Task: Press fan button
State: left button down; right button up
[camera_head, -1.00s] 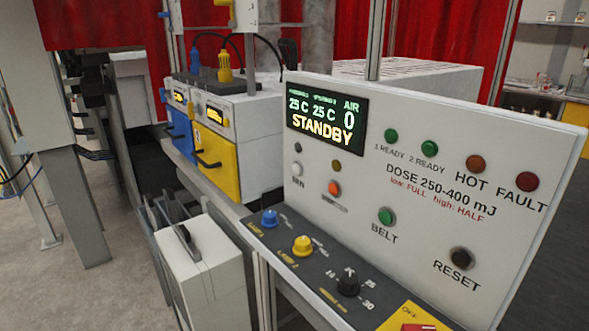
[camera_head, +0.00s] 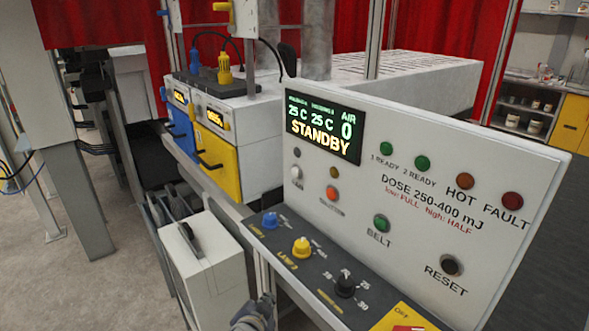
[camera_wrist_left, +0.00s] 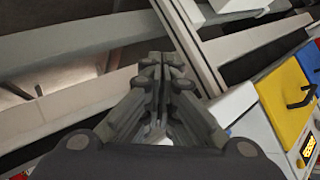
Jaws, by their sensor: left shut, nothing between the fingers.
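The white fan button (camera_head: 296,172) is on the left side of the upright control panel (camera_head: 474,200), with a small dark label under it that appears to read FAN. The screen (camera_head: 325,127) above it reads STANDBY, with air at 0. My left gripper (camera_head: 264,302) shows at the bottom edge of the head view, below and left of the fan button and apart from it. In the left wrist view its fingers (camera_wrist_left: 161,66) are closed together and empty. The fan button is not seen in that view. My right gripper is in neither view.
The sloped dark ledge below the panel carries a blue knob (camera_head: 270,220), a yellow knob (camera_head: 302,247) and a black knob (camera_head: 346,284). An orange button (camera_head: 333,193) and a green belt button (camera_head: 381,223) are near the fan button. A white box (camera_head: 205,262) stands left of the ledge.

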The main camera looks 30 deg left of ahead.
aim_at(296, 172)
pick_arm(q)
jog(key=w+a+r+m+t+y, duration=0.1)
jog(key=w+a+r+t, duration=0.1)
jog(key=r, duration=0.6)
jog(key=w+a+r+m+t+y, duration=0.1)
jog(key=w+a+r+t, duration=0.2)
jog(key=w+a+r, duration=0.2)
jog(key=w+a+r+m+t+y, duration=0.1)
jog(key=w+a+r+m+t, duration=0.1)
jog(key=w+r, duration=0.4)
notch_tip(296, 172, up, 5)
jog(key=shift+a+t+y, duration=0.4)
jog(key=shift+a+t, duration=0.3)
jog(key=shift+a, duration=0.2)
jog(key=shift+w, duration=0.1)
jog(key=w+d+b, duration=0.3)
jog(key=w+b, duration=0.1)
jog(key=w, duration=0.4)
jog(key=shift+d, duration=0.25)
jog(key=shift+w, duration=0.1)
